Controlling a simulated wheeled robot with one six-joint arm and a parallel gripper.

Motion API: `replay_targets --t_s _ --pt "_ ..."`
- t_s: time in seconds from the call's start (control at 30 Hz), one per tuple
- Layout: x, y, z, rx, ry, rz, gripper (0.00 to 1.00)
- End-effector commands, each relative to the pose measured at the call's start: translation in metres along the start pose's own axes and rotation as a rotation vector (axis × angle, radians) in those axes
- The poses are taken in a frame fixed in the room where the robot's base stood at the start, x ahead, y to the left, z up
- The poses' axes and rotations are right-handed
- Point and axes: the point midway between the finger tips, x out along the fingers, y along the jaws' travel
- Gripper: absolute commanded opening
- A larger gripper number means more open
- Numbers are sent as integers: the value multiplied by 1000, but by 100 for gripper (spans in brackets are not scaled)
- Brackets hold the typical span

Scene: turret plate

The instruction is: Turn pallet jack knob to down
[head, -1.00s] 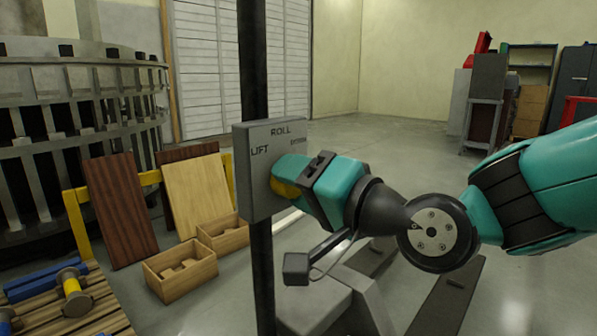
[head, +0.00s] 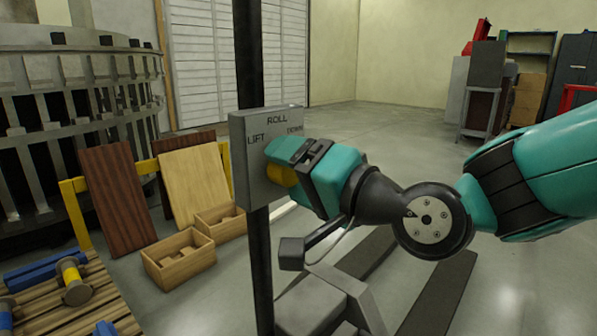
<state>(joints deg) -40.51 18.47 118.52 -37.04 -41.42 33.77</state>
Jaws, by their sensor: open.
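A grey control box (head: 246,174) is fixed to a black upright post in the head view. Its face is lettered ROLL at the top, LIFT at the left and DOWN at the upper right. A yellow knob (head: 279,175) shows in part at the right of the face. My teal gripper (head: 282,163) is at the box face, with its open jaws around or beside the knob. The gripper hides most of the knob, so I cannot tell where it points or whether the jaws touch it.
The pallet jack's grey body (head: 312,303) and forks (head: 432,295) lie below my arm. Two wooden crates (head: 180,266) and leaning boards (head: 118,198) stand at the left. A slatted pallet (head: 95,290) is at the lower left.

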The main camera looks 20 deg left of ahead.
Motion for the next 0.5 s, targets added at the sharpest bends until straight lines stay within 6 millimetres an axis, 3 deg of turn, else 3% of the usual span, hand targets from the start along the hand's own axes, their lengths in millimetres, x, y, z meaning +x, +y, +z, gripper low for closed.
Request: replay_targets --t_s 0.27,0.37,0.5 --pt "-4 0 0 0 0 0 74" --pt "-16 0 -2 -1 2 1 74" --pt "-46 2 -2 1 4 4 74"
